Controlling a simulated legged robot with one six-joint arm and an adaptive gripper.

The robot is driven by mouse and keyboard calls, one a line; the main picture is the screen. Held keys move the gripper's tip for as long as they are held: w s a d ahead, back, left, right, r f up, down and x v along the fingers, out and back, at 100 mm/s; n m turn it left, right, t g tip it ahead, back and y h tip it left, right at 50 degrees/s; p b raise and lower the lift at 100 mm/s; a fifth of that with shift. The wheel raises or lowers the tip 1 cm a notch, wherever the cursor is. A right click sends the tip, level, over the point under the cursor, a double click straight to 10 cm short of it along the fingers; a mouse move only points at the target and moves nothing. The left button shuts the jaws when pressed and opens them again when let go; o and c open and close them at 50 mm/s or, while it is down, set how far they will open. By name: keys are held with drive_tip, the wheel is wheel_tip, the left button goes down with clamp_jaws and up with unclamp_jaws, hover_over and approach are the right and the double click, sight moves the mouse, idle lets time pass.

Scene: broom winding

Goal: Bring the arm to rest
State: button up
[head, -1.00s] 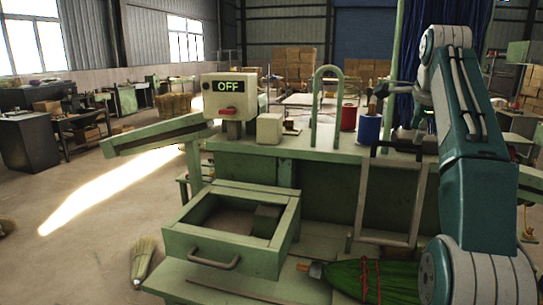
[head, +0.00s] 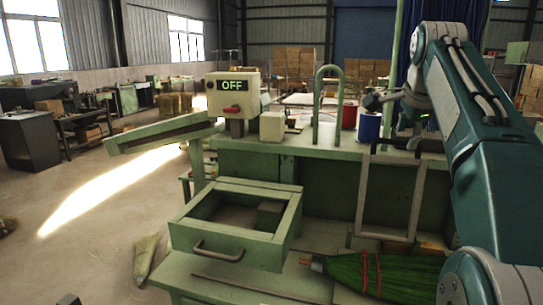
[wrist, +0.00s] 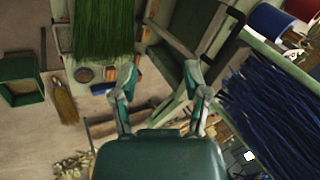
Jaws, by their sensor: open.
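My arm stands at the right of the head view, its teal and white links bent at a high elbow. My gripper (head: 374,101) is small in that view, above the bench near the blue spool (head: 369,127). In the wrist view, my gripper (wrist: 163,70) has its two fingers spread wide with nothing between them. A green broom (head: 398,275) with red bindings lies on the low front shelf, apart from my gripper. Its green bristles also show in the wrist view (wrist: 105,28).
A machine box (head: 233,95) reading OFF stands on the bench, left of a green arch (head: 328,75) and a red spool (head: 349,115). An open drawer (head: 233,250) juts forward. A metal frame (head: 362,200) leans at the front. Blue strands (wrist: 270,105) hang close on the right in the wrist view.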

drive_tip(key=s+a+f+n, duration=0.4)
drive_tip(key=s+f+n, duration=0.1)
drive_tip(key=s+f, duration=0.4)
drive_tip(key=s+a+f+n+y, duration=0.1)
drive_tip(key=s+a+f+n, duration=0.3)
drive_tip(key=s+f, duration=0.5)
drive_tip(key=s+a+f+n, duration=0.4)
drive_tip(key=s+f+n, duration=0.4)
drive_tip(key=s, duration=0.3)
drive_tip(key=shift+s+a+f, duration=0.15)
drive_tip(key=shift+s+f, duration=0.1)
drive_tip(key=shift+f, duration=0.55)
